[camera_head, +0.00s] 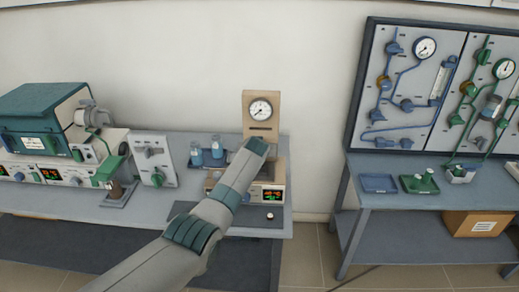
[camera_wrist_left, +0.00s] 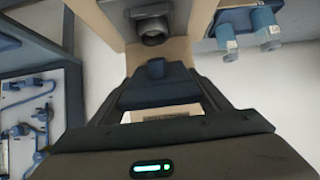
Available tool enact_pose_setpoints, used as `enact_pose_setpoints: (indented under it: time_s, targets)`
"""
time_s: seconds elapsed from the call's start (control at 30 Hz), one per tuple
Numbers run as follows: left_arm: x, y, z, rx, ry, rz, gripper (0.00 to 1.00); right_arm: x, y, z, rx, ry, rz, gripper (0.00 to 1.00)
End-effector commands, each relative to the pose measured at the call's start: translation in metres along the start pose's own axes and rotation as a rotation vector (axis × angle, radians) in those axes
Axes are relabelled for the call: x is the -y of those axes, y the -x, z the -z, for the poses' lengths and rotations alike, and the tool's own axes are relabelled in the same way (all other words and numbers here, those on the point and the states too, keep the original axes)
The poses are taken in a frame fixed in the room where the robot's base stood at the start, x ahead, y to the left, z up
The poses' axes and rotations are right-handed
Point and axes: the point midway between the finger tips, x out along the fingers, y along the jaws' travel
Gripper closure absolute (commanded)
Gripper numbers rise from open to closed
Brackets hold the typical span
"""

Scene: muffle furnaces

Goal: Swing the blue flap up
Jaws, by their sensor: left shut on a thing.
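The beige instrument with a round dial (camera_head: 261,108) stands upright at the right end of the left bench. My left arm reaches across the bench to its front, and my left gripper (camera_head: 257,147) is at the beige housing just below the dial. In the left wrist view a dark blue part (camera_wrist_left: 157,92), which looks like the blue flap, sits between the fingers of my left gripper. The gripper is shut on it. A round grey fitting (camera_wrist_left: 153,28) shows beyond it on the beige housing. In the head view my gripper hides the flap. My right gripper is not in view.
Two blue-capped bottles (camera_head: 217,147) stand just left of the instrument. A grey switch box (camera_head: 153,158) and a green-topped furnace (camera_head: 42,115) stand farther left. A second bench (camera_head: 400,202) with trays stands at right, below a wall panel of pipes (camera_head: 408,88).

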Motion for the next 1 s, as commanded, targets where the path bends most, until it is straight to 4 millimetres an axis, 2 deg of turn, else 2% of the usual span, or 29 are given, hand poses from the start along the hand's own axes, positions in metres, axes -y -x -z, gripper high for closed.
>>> enact_pose_setpoints:
  time_s: [0.43, 0.47, 0.5, 0.53, 1.0]
  targets:
    - [-0.0005, -0.0002, 0.0002, 0.014, 0.002, -0.001, 0.7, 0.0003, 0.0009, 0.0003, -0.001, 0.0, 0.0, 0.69]
    - [-0.0005, -0.0002, 0.0002, 0.014, 0.002, -0.001, 0.25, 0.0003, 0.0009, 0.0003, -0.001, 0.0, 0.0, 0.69]
    - [-0.0005, -0.0002, 0.0002, 0.014, 0.002, -0.001, 0.15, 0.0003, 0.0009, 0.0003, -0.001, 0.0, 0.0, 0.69]
    - [-0.0005, -0.0002, 0.0002, 0.014, 0.002, -0.001, 0.11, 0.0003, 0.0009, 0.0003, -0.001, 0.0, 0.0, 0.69]
    - [0.0, 0.0019, 0.0005, 0.013, 0.001, 0.0, 0.11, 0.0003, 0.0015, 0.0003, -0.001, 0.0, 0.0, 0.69]
